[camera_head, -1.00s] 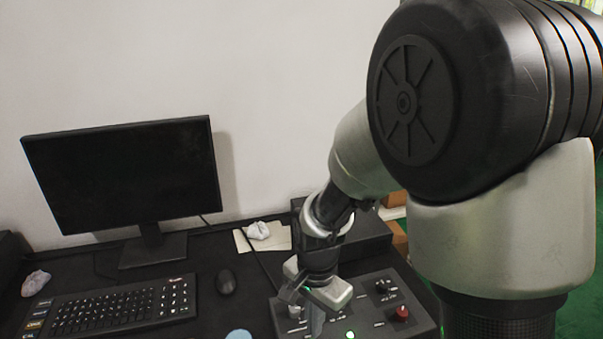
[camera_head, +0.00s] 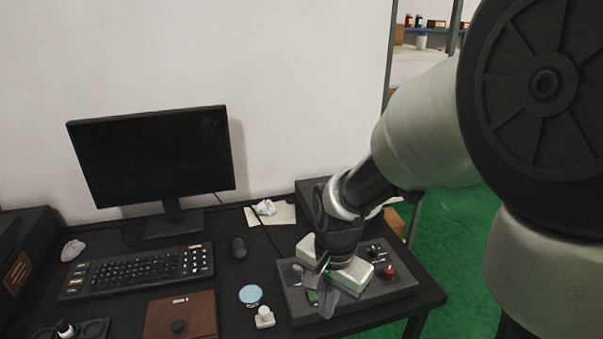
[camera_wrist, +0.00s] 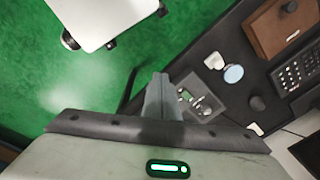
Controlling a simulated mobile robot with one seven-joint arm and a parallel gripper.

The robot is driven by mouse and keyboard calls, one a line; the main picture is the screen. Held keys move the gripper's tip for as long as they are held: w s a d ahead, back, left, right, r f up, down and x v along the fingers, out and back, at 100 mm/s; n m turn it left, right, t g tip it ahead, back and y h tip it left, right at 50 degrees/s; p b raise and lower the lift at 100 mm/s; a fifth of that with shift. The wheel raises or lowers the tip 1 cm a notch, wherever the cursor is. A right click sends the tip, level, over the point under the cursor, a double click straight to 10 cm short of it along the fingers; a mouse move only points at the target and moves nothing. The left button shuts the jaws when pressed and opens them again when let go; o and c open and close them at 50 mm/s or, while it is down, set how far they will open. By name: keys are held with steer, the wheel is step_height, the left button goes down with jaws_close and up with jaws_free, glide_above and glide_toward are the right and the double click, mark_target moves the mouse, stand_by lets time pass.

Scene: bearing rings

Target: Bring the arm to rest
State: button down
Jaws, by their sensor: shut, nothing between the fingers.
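My arm reaches in from the right in the head view. My gripper (camera_head: 326,298) hangs over the front part of the grey control box (camera_head: 378,288) on the black desk. In the wrist view my gripper (camera_wrist: 159,80) shows its fingers together with nothing between them. The control box (camera_wrist: 206,88) is just right of the fingertips there, partly hidden by them. Whether the fingertips touch the box cannot be told. A red knob (camera_head: 389,271) is on the box's right side.
A monitor (camera_head: 150,155), keyboard (camera_head: 138,272), mouse (camera_head: 238,248), brown box (camera_head: 181,318), blue disc (camera_head: 250,295) and small white piece (camera_head: 265,317) are on the desk. Green floor (camera_head: 455,235) lies right of it. A white-topped item (camera_wrist: 105,18) stands on the floor in the wrist view.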

steer(key=s+d+r+n+t+p, duration=0.1)
steer(key=s+d+r+n+p, duration=0.1)
steer(key=r, duration=0.8)
steer(key=s+d+r+n+t+p, duration=0.2)
steer(key=r+p, duration=0.4)
steer(key=r, duration=0.4)
steer(key=s+d+r+n+t+p, duration=0.1)
steer(key=s+d+r+n+p, duration=0.2)
steer(key=r, duration=0.7)
steer(key=s+d+p, duration=0.1)
steer(key=s+d, duration=0.1)
steer(key=s, duration=0.1)
steer(key=shift+r+t, duration=0.15)
steer(key=shift+t, duration=0.25)
